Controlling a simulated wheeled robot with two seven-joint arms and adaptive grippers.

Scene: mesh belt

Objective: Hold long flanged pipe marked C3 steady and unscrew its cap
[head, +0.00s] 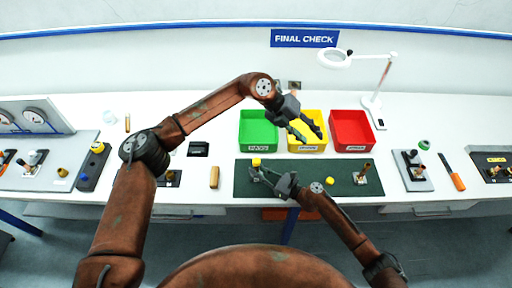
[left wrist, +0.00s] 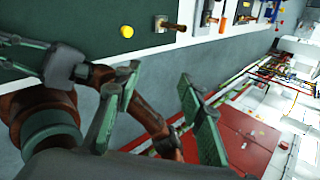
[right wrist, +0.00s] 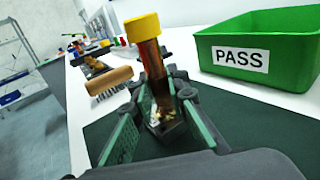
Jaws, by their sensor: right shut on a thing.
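A copper pipe (right wrist: 152,62) stands upright with a yellow cap (right wrist: 142,27) on its top end. The cap also shows in the head view (head: 256,162). My right gripper (right wrist: 150,120) is shut on the pipe below the cap. No C3 marking can be read on it. My left gripper (head: 311,131) is raised to the right of it, in front of the yellow bin, away from the pipe. Its fingers also show in the left wrist view (left wrist: 160,105), apart and empty. The pipe's lower end is partly hidden by the right fingers.
A dark green mat (head: 310,190) lies under the work. A yellow round piece (head: 330,181) and a plate with a copper fitting (head: 362,177) sit on its right part. Green (head: 258,146), yellow (head: 307,146) and red (head: 352,146) bins stand behind. A wooden cylinder (head: 214,177) lies left of the mat.

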